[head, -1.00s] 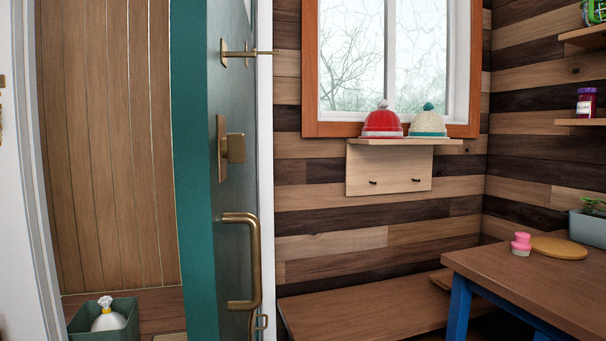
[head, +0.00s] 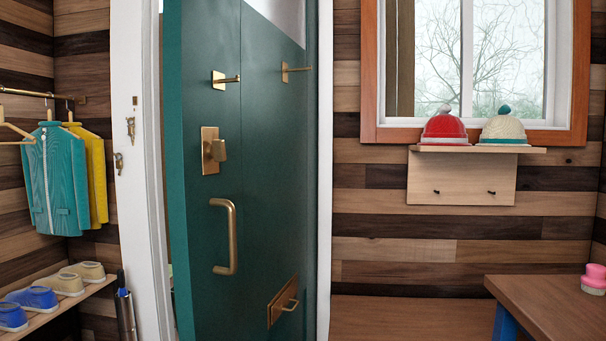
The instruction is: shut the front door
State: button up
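The front door (head: 260,130) is dark green with brass fittings and stands partly open, turned in toward me. Its free edge is on the left, a little apart from the white door frame (head: 138,180), with a narrow gap between them. A brass pull handle (head: 231,237) sits below a brass latch knob (head: 218,150) near the free edge. Two brass hooks are higher up, and a brass letter flap (head: 283,300) is low down. My gripper is not in view.
Left of the frame hang a teal jacket (head: 55,178) and a yellow one above a shoe shelf (head: 60,310). On the right are a wooden bench (head: 400,318), a hat shelf (head: 462,178) under the window, and a table (head: 550,300) with a pink item.

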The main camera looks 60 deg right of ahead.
aim_at(244, 74)
jog(key=z, duration=1.6)
